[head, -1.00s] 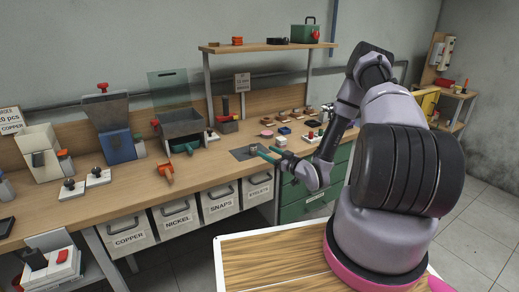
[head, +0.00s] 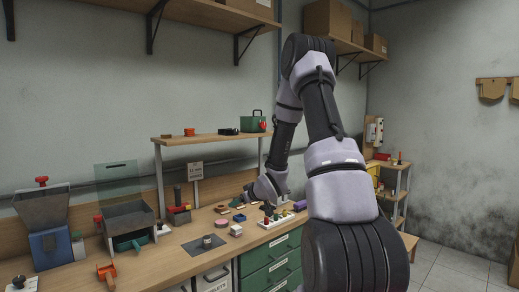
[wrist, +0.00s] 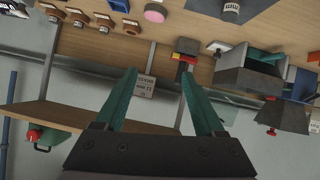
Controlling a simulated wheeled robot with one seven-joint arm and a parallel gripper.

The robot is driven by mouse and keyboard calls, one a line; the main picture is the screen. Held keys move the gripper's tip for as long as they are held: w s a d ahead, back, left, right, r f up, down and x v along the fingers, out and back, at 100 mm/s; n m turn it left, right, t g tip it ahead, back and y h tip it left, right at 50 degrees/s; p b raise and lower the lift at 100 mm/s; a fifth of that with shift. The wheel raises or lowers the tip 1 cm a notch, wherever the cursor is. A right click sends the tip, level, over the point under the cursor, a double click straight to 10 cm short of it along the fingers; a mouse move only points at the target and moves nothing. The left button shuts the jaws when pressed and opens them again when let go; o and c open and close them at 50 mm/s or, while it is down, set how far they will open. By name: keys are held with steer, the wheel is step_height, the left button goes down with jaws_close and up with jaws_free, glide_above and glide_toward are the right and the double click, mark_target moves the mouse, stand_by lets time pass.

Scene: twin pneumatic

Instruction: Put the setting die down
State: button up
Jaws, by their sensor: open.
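A small grey metal cylinder, which looks like the setting die (head: 207,241), stands upright on a dark square mat (head: 194,249) on the workbench. It also shows at the top edge of the wrist view (wrist: 230,8), partly cut off. My gripper (wrist: 158,73) is open, with nothing between its two teal fingers. It is apart from the die, beyond it towards the back of the bench. In the head view my gripper is small and partly lost among the things behind it.
A pink disc (head: 221,223) and a small white box (head: 236,230) sit beside the mat. A white strip with coloured knobs (head: 278,221) lies to the right. A sign on a post (wrist: 146,87) and a raised shelf (head: 205,139) stand at the back.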

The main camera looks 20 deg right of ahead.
steer(key=s+r+m+g+h, duration=0.1)
steer(key=s+r+m+h, duration=0.15)
steer(key=s+r, duration=0.6)
steer(key=s+r+m+g+h, duration=0.1)
steer(key=s+r+m+h, duration=0.3)
steer(key=r, duration=0.7)
steer(key=s+a+r+m+g+y, duration=0.1)
steer(key=s+a+r+y, duration=0.1)
steer(key=s, duration=0.9)
steer(key=s+a+r+m+g+y, duration=0.1)
steer(key=s+a+r+y, duration=0.2)
steer(key=s, duration=0.8)
steer(key=shift+s+a+r+g+y, duration=0.3)
steer(key=shift+s+a+r+y, duration=0.1)
steer(key=shift+a+r, duration=0.6)
